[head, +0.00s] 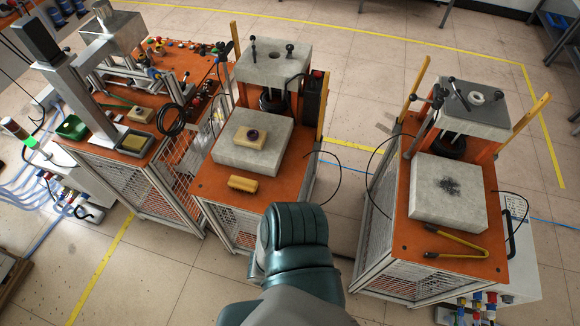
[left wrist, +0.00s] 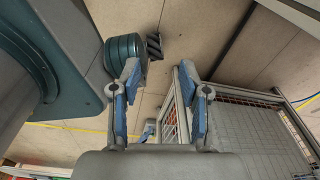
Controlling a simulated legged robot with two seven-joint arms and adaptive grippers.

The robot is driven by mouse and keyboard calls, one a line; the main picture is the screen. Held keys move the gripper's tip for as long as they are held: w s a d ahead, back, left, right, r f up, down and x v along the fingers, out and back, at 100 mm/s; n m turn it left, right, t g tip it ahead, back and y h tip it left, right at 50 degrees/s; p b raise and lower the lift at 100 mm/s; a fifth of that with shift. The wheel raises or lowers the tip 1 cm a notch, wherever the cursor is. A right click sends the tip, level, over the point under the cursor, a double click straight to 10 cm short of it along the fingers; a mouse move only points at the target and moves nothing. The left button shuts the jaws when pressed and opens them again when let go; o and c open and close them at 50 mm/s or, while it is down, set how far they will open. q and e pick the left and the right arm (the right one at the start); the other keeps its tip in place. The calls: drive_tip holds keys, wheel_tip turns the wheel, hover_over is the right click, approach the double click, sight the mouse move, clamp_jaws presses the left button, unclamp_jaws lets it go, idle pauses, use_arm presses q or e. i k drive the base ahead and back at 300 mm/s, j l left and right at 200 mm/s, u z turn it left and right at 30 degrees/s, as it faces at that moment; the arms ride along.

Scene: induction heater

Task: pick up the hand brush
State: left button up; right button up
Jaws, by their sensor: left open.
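A small tan, rounded block that looks like the hand brush (head: 243,184) lies on the orange top of the middle station, in front of a grey slab; its bristles cannot be made out. My left gripper (left wrist: 162,98) shows in the left wrist view with its two blue-padded fingers spread apart and nothing between them. The brush is not seen in that view. In the head view neither gripper shows; only a dark teal part of my own body is at the bottom middle, in front of the middle station.
The grey slab (head: 235,155) bears a wooden block with a dark ring (head: 252,134). The right station has a slab with dark shavings (head: 449,186) and yellow-handled tongs (head: 456,242). A green container (head: 72,128) stands at left. A mesh cage (left wrist: 250,125) is close right of my left gripper.

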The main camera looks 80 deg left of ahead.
sight(240, 183)
drive_tip(key=u, duration=3.35)
drive_tip(key=i+j, duration=0.05)
